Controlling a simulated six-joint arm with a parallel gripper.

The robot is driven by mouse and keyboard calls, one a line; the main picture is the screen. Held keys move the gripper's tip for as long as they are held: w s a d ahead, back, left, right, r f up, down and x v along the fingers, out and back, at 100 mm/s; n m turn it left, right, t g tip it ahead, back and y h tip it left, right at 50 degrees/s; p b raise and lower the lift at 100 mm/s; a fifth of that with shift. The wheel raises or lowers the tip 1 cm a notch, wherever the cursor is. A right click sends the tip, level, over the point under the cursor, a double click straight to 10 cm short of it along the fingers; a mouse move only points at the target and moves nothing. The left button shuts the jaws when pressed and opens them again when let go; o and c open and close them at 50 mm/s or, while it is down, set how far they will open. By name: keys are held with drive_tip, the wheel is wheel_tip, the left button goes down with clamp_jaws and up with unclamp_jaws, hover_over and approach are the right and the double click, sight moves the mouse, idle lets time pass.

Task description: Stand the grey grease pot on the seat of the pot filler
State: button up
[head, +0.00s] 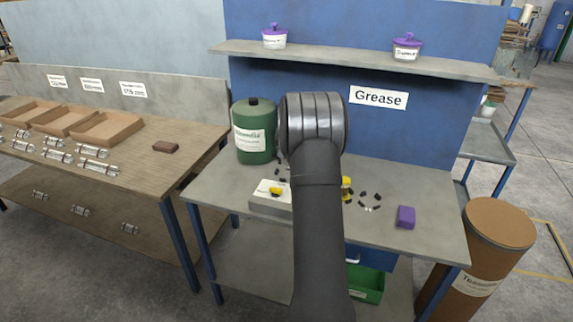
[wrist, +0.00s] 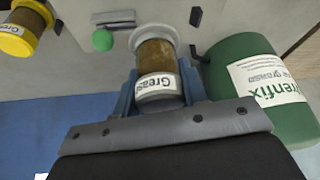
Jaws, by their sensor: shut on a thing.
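The grey grease pot (wrist: 157,60) has a brown body, a white label, a grey top and a wide grey flange. It shows in the wrist view between the two blue fingers of my gripper (wrist: 158,90), which is shut on it. In the wrist view a light grey surface lies beyond the pot, with a green round button (wrist: 103,40) and a metal strip beside it. I cannot tell whether the pot touches that surface. In the head view my arm hides the pot and gripper. A low grey block (head: 268,205), possibly the pot filler, is partly hidden; its seat cannot be made out.
A green canister (head: 253,135) stands close by the gripper; it also shows in the wrist view (wrist: 255,80). A yellow grease pot (wrist: 20,35) stands on the other side. Small dark pieces and a purple block (head: 406,217) lie on the table's right.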

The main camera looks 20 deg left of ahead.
drive_tip(key=shift+w+a+f, duration=0.1)
drive_tip(key=shift+a+f, duration=0.35)
drive_tip(key=shift+a, duration=0.2)
drive_tip(key=shift+w+a+f, duration=0.1)
drive_tip(key=shift+a+f, duration=0.3)
drive_tip(key=shift+a, duration=0.2)
drive_tip(key=shift+f, duration=1.9)
drive_tip(key=shift+f, duration=0.1)
drive_tip(key=o, duration=1)
drive_tip(key=shift+o, duration=0.2)
drive_tip(key=shift+s+r, duration=0.15)
drive_tip(key=shift+r, duration=0.3)
drive_tip(key=v, duration=1.1)
